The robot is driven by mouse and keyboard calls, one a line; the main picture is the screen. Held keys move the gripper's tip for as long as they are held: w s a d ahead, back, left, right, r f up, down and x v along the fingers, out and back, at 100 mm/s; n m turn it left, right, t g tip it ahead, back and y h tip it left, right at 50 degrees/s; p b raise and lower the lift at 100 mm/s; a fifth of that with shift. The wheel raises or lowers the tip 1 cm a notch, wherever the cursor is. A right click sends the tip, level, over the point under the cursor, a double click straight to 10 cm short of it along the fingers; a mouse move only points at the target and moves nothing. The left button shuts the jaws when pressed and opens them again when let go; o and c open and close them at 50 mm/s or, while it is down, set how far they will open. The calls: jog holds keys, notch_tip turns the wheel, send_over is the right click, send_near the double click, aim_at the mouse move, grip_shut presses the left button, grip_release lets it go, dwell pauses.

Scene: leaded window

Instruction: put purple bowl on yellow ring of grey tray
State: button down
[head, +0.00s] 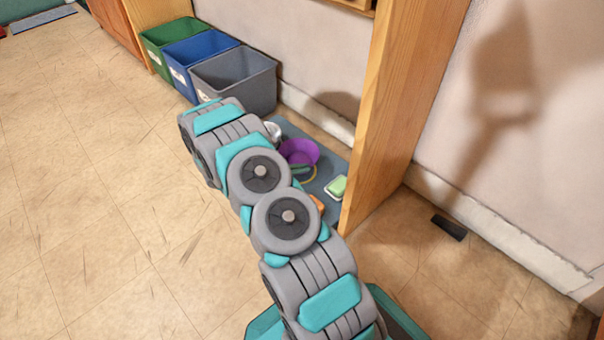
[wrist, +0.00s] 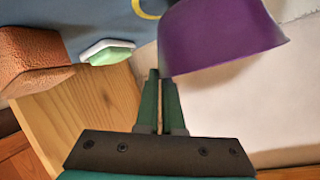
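The purple bowl (head: 299,151) shows in the head view beyond my arm, over the grey tray (head: 335,164). In the wrist view the purple bowl (wrist: 218,36) is large at the upper right, its rim edge at the fingertips. My gripper (wrist: 160,78) has its fingers close together with the bowl's wall between them; the bowl covers the right fingertip. The yellow ring (wrist: 147,9) is partly seen on the tray (wrist: 90,16), left of the bowl in the wrist view. In the head view the ring (head: 313,175) shows just below the bowl, partly hidden.
A white dish with a green block (head: 337,187) and an orange-brown block (wrist: 35,58) lie near the tray's right side. A white item (head: 272,130) is left of the bowl. A wooden panel (head: 390,120) stands close at right. Green, blue and grey bins (head: 235,80) stand behind.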

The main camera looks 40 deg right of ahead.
jog(key=shift+f, duration=1.2)
jog(key=shift+f, duration=0.1)
jog(key=c, duration=1)
grip_release()
